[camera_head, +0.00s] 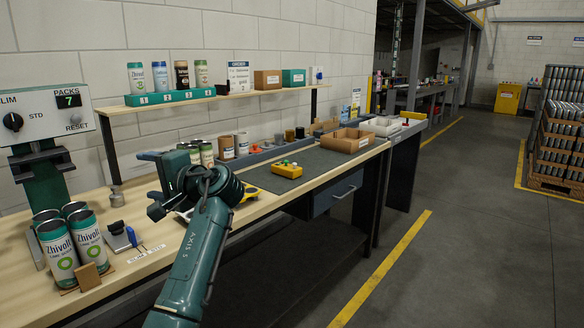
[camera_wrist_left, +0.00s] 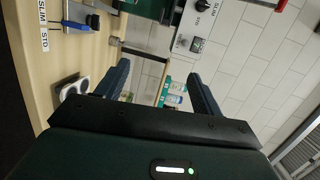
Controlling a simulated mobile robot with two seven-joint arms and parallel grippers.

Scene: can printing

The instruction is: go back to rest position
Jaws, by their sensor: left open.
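My left gripper (camera_head: 147,183) is raised over the workbench (camera_head: 150,262), at the end of my teal arm. Its two dark fingers stand wide apart in the left wrist view (camera_wrist_left: 160,78), with nothing between them. My right gripper is in neither view. Green and white Zhivolt cans (camera_head: 58,250) stand grouped at the bench's left end, apart from the gripper.
A control box (camera_head: 45,108) reading PACKS 7 stands at the left. A wall shelf (camera_head: 222,94) holds cans and boxes. A yellow button box (camera_head: 287,170) and an open cardboard tray (camera_head: 346,141) sit on a dark mat. The aisle floor (camera_head: 480,215) is clear.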

